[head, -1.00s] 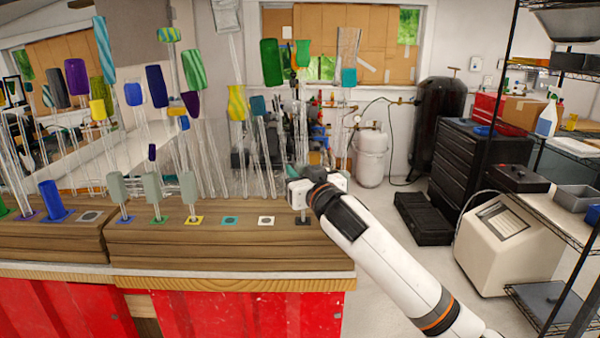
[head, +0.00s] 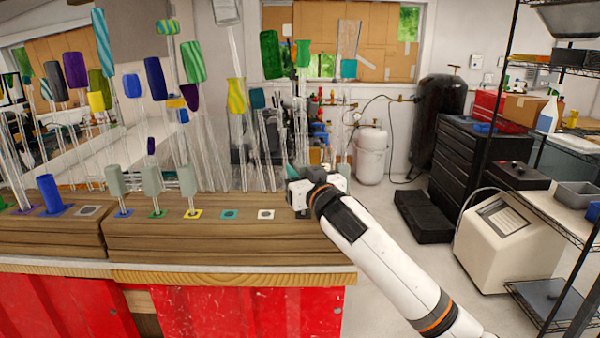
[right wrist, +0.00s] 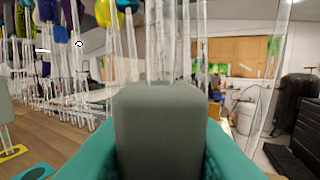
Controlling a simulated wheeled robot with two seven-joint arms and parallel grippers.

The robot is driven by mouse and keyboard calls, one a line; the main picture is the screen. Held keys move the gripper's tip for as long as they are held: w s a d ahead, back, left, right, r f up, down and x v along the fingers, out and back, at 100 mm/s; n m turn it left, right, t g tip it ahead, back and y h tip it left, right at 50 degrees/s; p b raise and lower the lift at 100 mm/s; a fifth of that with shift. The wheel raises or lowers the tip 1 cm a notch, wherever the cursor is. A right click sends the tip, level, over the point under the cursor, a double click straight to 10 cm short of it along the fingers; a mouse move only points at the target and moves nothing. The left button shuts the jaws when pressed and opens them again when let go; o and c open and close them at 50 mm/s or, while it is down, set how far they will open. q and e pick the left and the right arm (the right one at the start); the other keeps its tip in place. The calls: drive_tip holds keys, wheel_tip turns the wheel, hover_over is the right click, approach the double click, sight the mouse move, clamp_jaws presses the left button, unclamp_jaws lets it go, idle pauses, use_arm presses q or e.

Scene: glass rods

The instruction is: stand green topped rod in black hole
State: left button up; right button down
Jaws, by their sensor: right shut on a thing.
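My right gripper (head: 308,178) is at the right end of the wooden bench, above the black-marked hole (head: 303,214). In the right wrist view its teal fingers are shut on the grey-green top (right wrist: 160,130) of a rod. The rod's glass shaft is hidden by the gripper in the head view. Only a little of the black marker shows under the gripper, so I cannot tell whether the rod's foot is in the hole. My left gripper is not in view.
Three grey-green topped rods stand in the blue, green (head: 152,184) and yellow (head: 188,185) marked holes. The teal (head: 230,215) and white (head: 266,214) marked holes are empty. Many tall coloured-top glass rods stand close behind. Open floor lies right of the bench.

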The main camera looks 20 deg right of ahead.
drive_tip(key=shift+f, duration=0.15)
drive_tip(key=c, duration=1.1)
unclamp_jaws()
drive_tip(key=shift+s, duration=0.1)
